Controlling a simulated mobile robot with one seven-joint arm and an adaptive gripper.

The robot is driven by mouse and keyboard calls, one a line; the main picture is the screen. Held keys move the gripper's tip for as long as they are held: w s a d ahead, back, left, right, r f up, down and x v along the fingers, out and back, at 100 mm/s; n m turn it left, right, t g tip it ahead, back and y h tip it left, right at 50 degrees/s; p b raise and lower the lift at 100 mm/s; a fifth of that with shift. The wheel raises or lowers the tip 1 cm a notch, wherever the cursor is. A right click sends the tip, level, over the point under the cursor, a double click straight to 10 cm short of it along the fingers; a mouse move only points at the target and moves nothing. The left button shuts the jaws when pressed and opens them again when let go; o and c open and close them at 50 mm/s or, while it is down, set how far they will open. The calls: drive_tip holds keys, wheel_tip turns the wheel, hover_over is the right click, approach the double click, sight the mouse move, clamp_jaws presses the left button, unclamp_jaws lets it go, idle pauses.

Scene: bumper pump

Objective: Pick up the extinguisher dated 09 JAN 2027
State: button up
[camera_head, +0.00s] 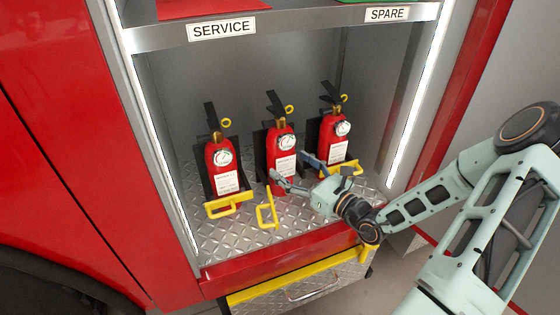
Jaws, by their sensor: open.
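Three red extinguishers with white labels, gauges and black handles stand upright in a row in the compartment: a left one (222,165), a middle one (281,150) and a right one (332,136). The label print is too small to read, so I cannot tell which is dated 09 JAN 2027. My gripper (289,165) is open at the middle extinguisher's lower body. One finger is in front of its lower part, the other towards the gap on its right. Contact cannot be told.
Yellow brackets sit before the left (230,204) and right (349,168) extinguishers; the middle yellow bracket (266,212) appears swung outwards. Black backplates stand behind them. A shelf (290,24) marked SERVICE and SPARE crosses above. Lit side walls bound the compartment; tread-plate floor (235,232) is clear in front.

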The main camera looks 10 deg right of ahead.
drive_tip(key=x, duration=0.1)
drive_tip(key=b+x, duration=0.1)
drive_tip(key=x, duration=0.1)
drive_tip(key=b+x, duration=0.1)
drive_tip(key=x, duration=0.1)
drive_tip(key=shift+w+d+r, duration=0.15)
drive_tip(key=shift+w+d, duration=0.1)
drive_tip(key=shift+w, duration=0.05)
drive_tip(key=shift+c, duration=0.2)
clamp_jaws()
drive_tip(key=shift+r, duration=0.2)
